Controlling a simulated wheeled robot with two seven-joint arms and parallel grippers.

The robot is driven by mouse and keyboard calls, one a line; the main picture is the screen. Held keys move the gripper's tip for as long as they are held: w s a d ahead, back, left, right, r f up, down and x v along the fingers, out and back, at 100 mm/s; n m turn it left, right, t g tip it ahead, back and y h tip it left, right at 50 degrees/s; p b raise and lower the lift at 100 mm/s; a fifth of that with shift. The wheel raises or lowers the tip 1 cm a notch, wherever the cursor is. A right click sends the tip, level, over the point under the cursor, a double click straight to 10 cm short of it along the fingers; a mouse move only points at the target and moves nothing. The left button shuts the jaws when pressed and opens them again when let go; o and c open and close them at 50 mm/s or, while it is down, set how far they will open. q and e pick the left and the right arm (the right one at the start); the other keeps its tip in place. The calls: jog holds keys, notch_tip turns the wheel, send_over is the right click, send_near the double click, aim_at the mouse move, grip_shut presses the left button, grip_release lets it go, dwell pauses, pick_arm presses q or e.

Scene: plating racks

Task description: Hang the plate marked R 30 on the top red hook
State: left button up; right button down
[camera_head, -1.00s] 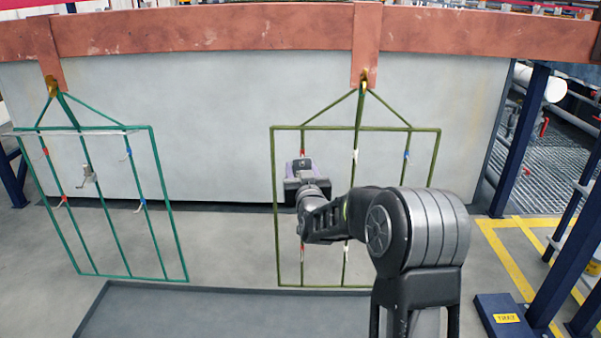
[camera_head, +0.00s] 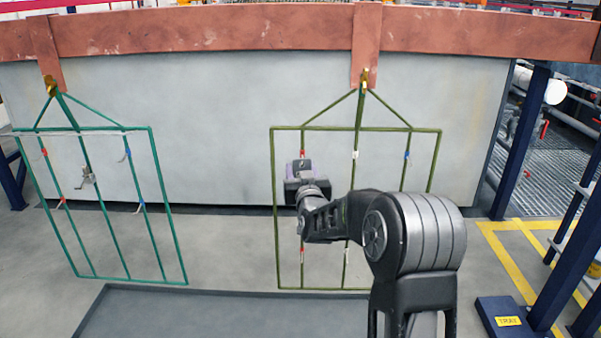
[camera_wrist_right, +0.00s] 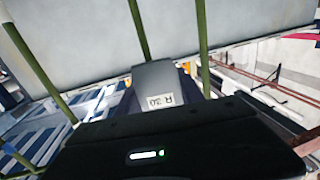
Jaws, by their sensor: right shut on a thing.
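My right gripper (camera_head: 306,186) is shut on a small grey plate (camera_head: 304,165), held upright at the left part of the olive-green rack (camera_head: 437,160). In the right wrist view the plate (camera_wrist_right: 156,82) carries a white label that appears to read R 30. The top red hook (camera_head: 302,153) on the rack's left rod shows right at the plate's upper edge. I cannot tell whether the plate's hole is around the hook or only in front of it. My left gripper is not in view.
White (camera_head: 355,154) and blue (camera_head: 407,155) hooks are on the other rods, with another red hook (camera_head: 302,250) low on the left rod. A green rack (camera_head: 155,160) with a small plate (camera_head: 88,176) hangs at left. A copper-coloured beam (camera_head: 200,35) runs above.

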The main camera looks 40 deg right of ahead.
jog(key=shift+f, duration=0.1)
dwell(0.3)
jog(key=shift+w+d+f+b, duration=0.15)
jog(key=shift+f+b, duration=0.05)
jog(key=shift+b, duration=0.3)
jog(key=c, duration=0.7)
grip_release()
jog(key=shift+o, duration=0.2)
jog(key=p+v, duration=0.1)
jog(key=v, duration=0.7)
jog(key=shift+p, duration=0.3)
